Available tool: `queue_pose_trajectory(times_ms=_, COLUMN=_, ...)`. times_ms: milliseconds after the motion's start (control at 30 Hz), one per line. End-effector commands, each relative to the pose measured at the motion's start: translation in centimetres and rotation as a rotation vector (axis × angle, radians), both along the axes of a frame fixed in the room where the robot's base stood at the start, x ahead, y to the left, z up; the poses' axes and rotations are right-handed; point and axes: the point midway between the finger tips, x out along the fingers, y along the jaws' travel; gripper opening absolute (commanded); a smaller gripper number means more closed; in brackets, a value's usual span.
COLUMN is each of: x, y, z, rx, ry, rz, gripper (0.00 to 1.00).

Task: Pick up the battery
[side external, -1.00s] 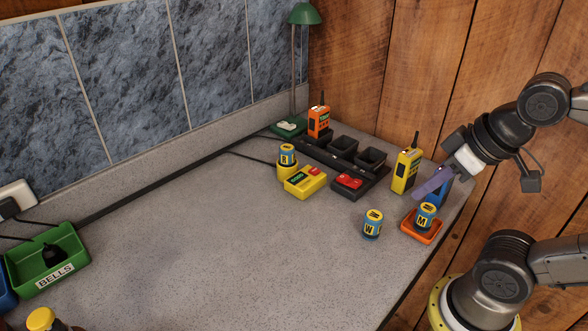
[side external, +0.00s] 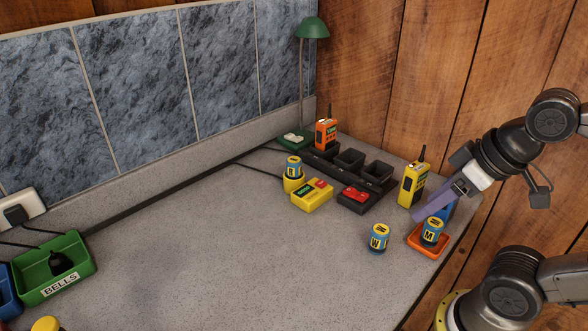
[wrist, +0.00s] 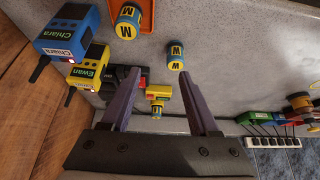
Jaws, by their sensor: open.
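Three blue batteries with yellow, lettered tops show in the side view. One marked W (side external: 378,239) stands alone on the bare counter. One marked M (side external: 432,231) stands in a small orange tray (side external: 427,251). In the wrist view my gripper (wrist: 158,74) is open and empty. The lone battery (wrist: 175,56) appears near the right fingertip, apart from it; the M battery (wrist: 128,22) is farther left.
A yellow radio (side external: 414,184) and a partly hidden blue radio (side external: 447,210) stand near my gripper. A black charger (side external: 349,159) holds an orange radio (side external: 326,134). A green BELLS bin (side external: 60,285) is at the left. The middle counter is clear.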

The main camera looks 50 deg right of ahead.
Motion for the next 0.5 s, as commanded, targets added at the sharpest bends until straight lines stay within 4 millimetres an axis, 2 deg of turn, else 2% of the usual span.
queue_pose_trajectory(times_ms=33, x=0.00, y=0.00, z=0.00, rx=0.000, ry=0.000, rz=0.000, gripper=0.72)
queue_pose_trajectory(times_ms=100, x=0.00, y=0.00, z=0.00, rx=0.000, ry=0.000, rz=0.000, gripper=0.80)
queue_pose_trajectory(times_ms=367, x=0.00, y=0.00, z=0.00, rx=-0.002, ry=0.000, rz=0.004, gripper=0.80)
queue_pose_trajectory(times_ms=500, x=-0.36, y=0.00, z=-0.18, rx=-0.036, ry=0.018, rz=0.070, gripper=0.80)
